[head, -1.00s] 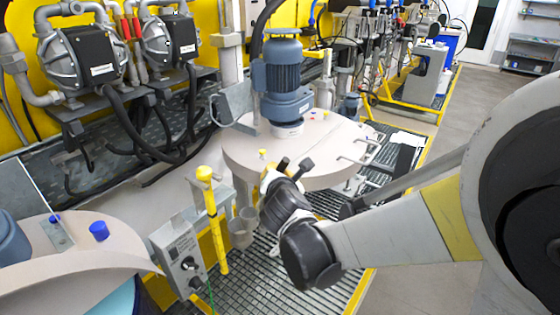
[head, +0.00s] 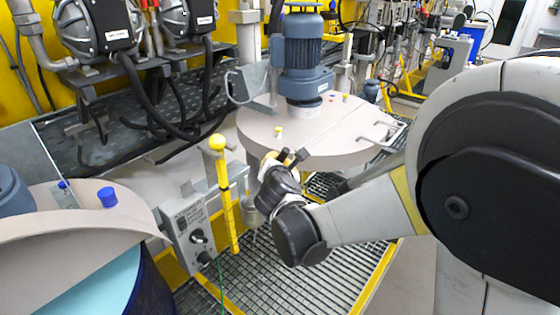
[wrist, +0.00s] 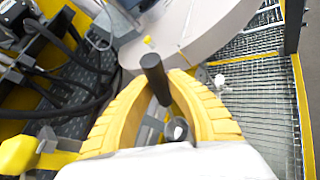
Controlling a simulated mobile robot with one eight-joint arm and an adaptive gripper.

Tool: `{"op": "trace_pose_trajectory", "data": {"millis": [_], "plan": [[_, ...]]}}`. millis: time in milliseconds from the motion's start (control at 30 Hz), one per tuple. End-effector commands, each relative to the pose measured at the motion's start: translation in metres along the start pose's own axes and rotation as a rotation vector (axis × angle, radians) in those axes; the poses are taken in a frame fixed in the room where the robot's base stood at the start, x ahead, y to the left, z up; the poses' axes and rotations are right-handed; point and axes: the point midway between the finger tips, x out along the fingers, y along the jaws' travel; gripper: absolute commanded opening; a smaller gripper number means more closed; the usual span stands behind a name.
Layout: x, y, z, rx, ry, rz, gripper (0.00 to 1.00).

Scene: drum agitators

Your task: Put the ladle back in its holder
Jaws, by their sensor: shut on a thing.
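My gripper (head: 282,162) is in the middle of the head view, in front of the round drum lid. In the wrist view its two yellow fingers (wrist: 160,105) are shut around the ladle. The ladle's black handle (wrist: 154,76) sticks up between the fingers, and its end also shows in the head view (head: 299,157). The holder is not clearly visible in the head view.
A yellow post with a ball top (head: 217,142) and a grey control box (head: 190,232) stand left of my gripper. The drum lid (head: 345,135) with its blue motor (head: 303,55) is behind. Another drum (head: 85,240) is at the left. Grating (head: 285,285) lies below.

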Motion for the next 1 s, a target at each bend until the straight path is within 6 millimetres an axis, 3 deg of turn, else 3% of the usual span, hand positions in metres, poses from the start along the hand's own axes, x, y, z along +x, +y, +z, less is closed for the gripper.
{"op": "trace_pose_trajectory", "data": {"millis": [1000], "plan": [[0.007, -0.009, -0.017, 0.000, 0.000, 0.000, 0.00]]}}
